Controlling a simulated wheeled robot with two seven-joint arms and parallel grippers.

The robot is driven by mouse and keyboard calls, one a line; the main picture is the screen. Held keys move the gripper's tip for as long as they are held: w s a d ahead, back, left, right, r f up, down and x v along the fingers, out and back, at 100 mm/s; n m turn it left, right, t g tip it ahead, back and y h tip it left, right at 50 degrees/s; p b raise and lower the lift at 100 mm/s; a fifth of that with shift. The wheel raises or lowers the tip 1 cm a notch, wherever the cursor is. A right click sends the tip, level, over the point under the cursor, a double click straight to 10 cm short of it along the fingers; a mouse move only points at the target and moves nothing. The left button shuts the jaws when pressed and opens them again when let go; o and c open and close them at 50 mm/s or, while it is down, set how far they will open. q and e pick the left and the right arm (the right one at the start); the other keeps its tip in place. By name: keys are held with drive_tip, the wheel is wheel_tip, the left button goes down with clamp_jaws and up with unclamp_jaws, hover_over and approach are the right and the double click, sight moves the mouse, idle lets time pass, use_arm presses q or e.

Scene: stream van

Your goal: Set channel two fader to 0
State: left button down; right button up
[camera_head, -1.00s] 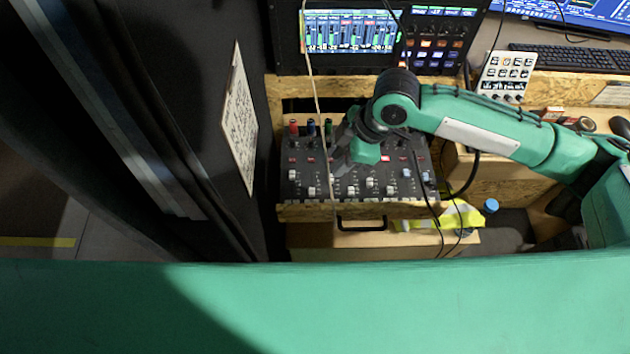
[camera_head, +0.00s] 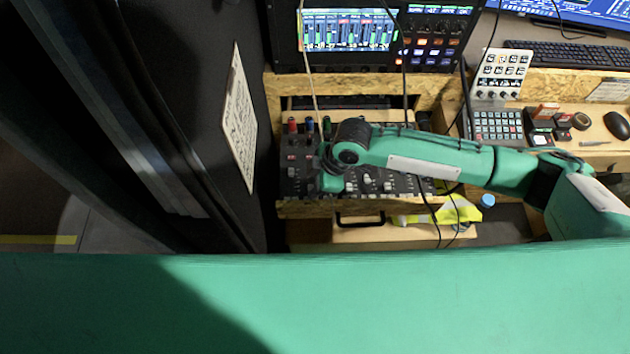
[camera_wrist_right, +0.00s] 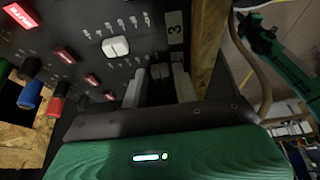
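The black mixer panel (camera_head: 400,187) carries a row of white fader caps, with several in view along its front. In the right wrist view a white fader cap (camera_wrist_right: 116,46) with scale marks beside it stands just beyond my fingertips. A plate (camera_wrist_right: 175,30) that seems to read "3" is near it. I cannot tell which cap is channel two. My right gripper (camera_wrist_right: 160,76) is open, its two pale fingers apart over the panel; small pale bits show between them, too dark to name. In the head view this gripper (camera_head: 316,172) is over the panel's left part, partly hidden. My left gripper is out of view.
Red, blue and green knobs (camera_wrist_right: 30,92) stand up at the panel's back left. Lit red buttons (camera_wrist_right: 20,14) sit on it. A thin cable (camera_head: 309,70) hangs over the panel. A dark wall (camera_head: 200,60) is close on the left, a wooden frame (camera_head: 270,110) around the panel.

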clamp_jaws()
drive_tip(key=shift+w, duration=2.45)
unclamp_jaws()
drive_tip(key=b+v, duration=0.2)
drive_tip(key=v, duration=1.2)
